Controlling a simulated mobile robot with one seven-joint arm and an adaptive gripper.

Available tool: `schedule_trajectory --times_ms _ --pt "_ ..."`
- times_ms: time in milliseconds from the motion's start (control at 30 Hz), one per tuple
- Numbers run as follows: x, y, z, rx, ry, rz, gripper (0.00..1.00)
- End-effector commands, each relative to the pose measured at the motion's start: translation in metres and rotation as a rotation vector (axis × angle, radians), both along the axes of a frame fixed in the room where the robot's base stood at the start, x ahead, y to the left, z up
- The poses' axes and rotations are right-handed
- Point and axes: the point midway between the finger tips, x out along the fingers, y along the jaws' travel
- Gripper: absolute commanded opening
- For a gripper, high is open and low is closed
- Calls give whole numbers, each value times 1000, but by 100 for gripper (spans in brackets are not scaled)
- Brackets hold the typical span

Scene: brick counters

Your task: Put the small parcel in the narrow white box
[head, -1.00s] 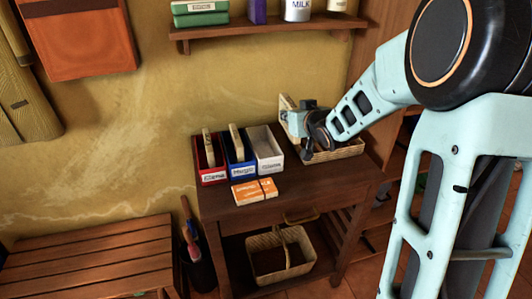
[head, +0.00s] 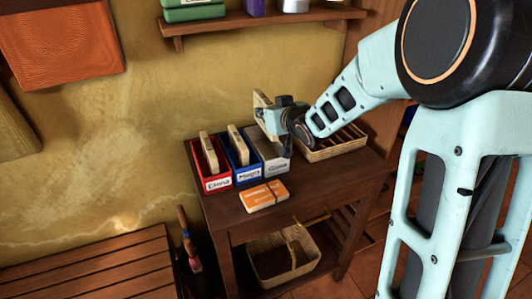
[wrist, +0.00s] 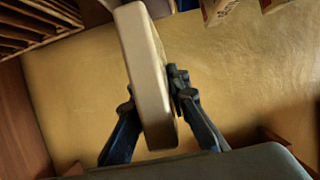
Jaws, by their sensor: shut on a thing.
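The small parcel (head: 261,101) is a pale tan block. My gripper (head: 271,112) is shut on it and holds it upright above the white box. The parcel (wrist: 147,75) fills the middle of the wrist view, tilted, with a dark finger of my gripper (wrist: 151,97) on each side. The narrow white box (head: 277,167) stands on the dark wooden stand, right of the blue box. My gripper and arm hide part of its top, so I cannot see all of its inside.
A red box (head: 217,183) and a blue box (head: 246,174) stand left of the white box, each holding a tan parcel. A wicker basket (head: 335,152) is to the right. Orange-and-white packs (head: 264,195) lie in front. A shelf (head: 260,25) hangs above.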

Motion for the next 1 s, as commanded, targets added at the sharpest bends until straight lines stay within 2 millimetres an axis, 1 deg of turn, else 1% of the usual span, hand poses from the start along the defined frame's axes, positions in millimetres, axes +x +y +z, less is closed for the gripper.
schedule_trajectory --times_ms 100,200,300,467,700,1000 --pt "-1 1 -24 1 7 2 0" --pt "-1 1 -43 1 7 1 0" --pt "-1 1 -57 0 4 1 0" --pt "-1 1 -66 0 3 1 0" --pt "-1 1 -98 0 4 1 0" --pt "0 0 -100 0 1 0 0"
